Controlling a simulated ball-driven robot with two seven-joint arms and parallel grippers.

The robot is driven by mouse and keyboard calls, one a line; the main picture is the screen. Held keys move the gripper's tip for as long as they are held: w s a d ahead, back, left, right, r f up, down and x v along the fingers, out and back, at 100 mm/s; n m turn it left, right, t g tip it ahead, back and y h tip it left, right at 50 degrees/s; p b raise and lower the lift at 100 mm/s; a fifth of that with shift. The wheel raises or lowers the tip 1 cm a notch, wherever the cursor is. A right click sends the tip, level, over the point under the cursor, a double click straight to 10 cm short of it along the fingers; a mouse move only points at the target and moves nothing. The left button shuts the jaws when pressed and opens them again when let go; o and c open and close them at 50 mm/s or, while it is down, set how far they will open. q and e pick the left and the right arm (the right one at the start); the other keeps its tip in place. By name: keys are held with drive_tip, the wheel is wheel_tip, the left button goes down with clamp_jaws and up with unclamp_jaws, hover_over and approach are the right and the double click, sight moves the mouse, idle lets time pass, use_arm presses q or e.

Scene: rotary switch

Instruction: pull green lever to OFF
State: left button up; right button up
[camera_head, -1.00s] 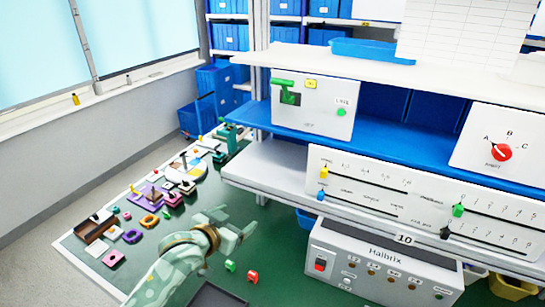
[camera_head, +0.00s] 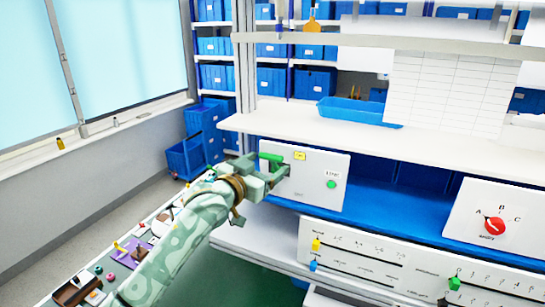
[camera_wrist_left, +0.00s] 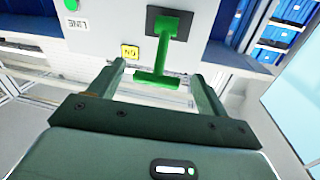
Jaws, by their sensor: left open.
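The green lever (camera_head: 270,157) stands out from the left part of a white switch panel (camera_head: 315,195) on the shelf. A yellow label (camera_head: 300,156) and a round green light (camera_head: 331,184) are to its right. My left gripper (camera_head: 277,174) is at the lever and hides part of it in the head view. In the left wrist view the lever's T-shaped handle (camera_wrist_left: 157,79) lies across the gap between the two open fingers, with space on both sides. The lever's stem runs to a dark slot plate (camera_wrist_left: 168,22). My right gripper is not in view.
A red rotary knob (camera_head: 495,226) sits on a panel at the right. A slider panel (camera_head: 375,262) is below the blue shelf (camera_head: 385,215). An upper white shelf (camera_head: 300,130) runs above the switch panel. Small loose parts lie on the table at lower left.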

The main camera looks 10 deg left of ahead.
sight(274, 164)
use_arm(q)
drive_tip(key=shift+x, duration=1.25)
drive_tip(key=shift+w+d, duration=0.35)
drive_tip(key=shift+w, duration=0.15)
drive_tip(key=c, duration=1.3)
drive_tip(key=f+t+h+b, duration=0.1)
drive_tip(key=b, duration=0.4)
drive_tip(key=s+f+m+t+h+b, duration=0.1)
drive_tip(key=t+b, duration=0.1)
drive_tip(key=b, duration=0.3)
drive_tip(key=s+f+t+h+b, duration=0.1)
drive_tip(key=t+b, duration=0.1)
drive_tip(key=b, duration=0.3)
drive_tip(key=shift+a+h, duration=0.3)
drive_tip(key=shift+c, duration=0.2)
drive_tip(key=shift+r+m+t+b, duration=0.15)
drive_tip(key=shift+m+t+b, duration=0.2)
drive_tip(key=shift+b, duration=0.45)
